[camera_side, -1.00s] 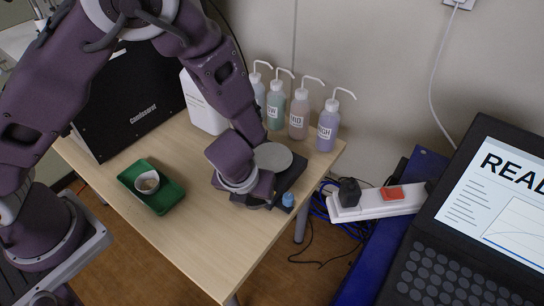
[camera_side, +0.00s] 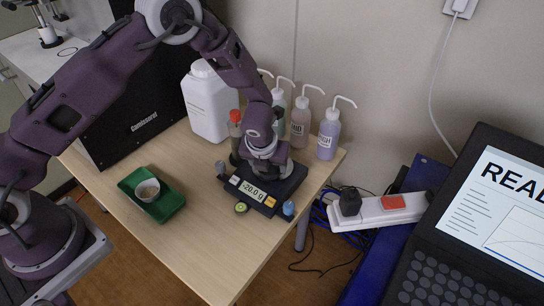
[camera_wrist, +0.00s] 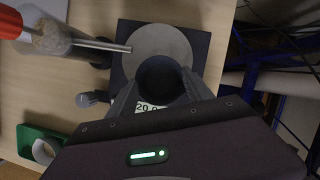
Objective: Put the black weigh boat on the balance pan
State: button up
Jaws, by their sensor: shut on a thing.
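The black weigh boat (camera_wrist: 162,78) shows in the wrist view as a dark round cup between my gripper's fingers. My gripper (camera_wrist: 166,90) is shut on it. The boat lies over the near part of the round grey balance pan (camera_wrist: 160,42); I cannot tell whether it touches the pan. In the side view my gripper (camera_side: 267,162) points down over the balance (camera_side: 290,182) and hides most of the pan and the boat. The balance display (camera_side: 259,189) appears to read -20.0 g.
A green tray (camera_side: 172,207) with a small cup of soil (camera_side: 147,189) stands at the left. A white jug (camera_side: 208,100) and wash bottles (camera_side: 328,138) stand behind. The front table is clear.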

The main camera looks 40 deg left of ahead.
jog(key=w, duration=0.1)
jog(key=w+a, duration=0.1)
jog(key=w, duration=0.1)
jog(key=shift+w+a+f, duration=0.1)
jog(key=shift+w+a, duration=0.05)
jog(key=shift+a, duration=0.1)
jog(key=shift+f, duration=0.1)
jog(key=o, duration=1.1)
jog(key=shift+c, duration=0.2)
